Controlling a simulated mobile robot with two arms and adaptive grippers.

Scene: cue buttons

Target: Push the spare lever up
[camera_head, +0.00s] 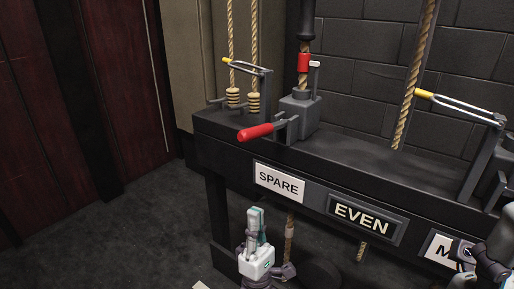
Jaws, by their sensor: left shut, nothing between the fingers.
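The spare lever (257,131) has a red handle that sticks out toward the front left from a grey metal block on the black bench. The white SPARE label (279,182) is on the bench front below it. My left gripper (255,212) is upright below the SPARE label, in front of the bench, with its fingers together and empty. It is apart from the lever and lower than it. At the bottom right corner, part of my right arm shows; its fingertips cannot be made out.
The EVEN label (362,218) is right of SPARE, and a third label (438,250) is partly covered. A yellow-tipped lever (424,95) stands at right, another (228,61) at back left. Ropes (416,75) hang above the black bench (375,180). Floor at left is clear.

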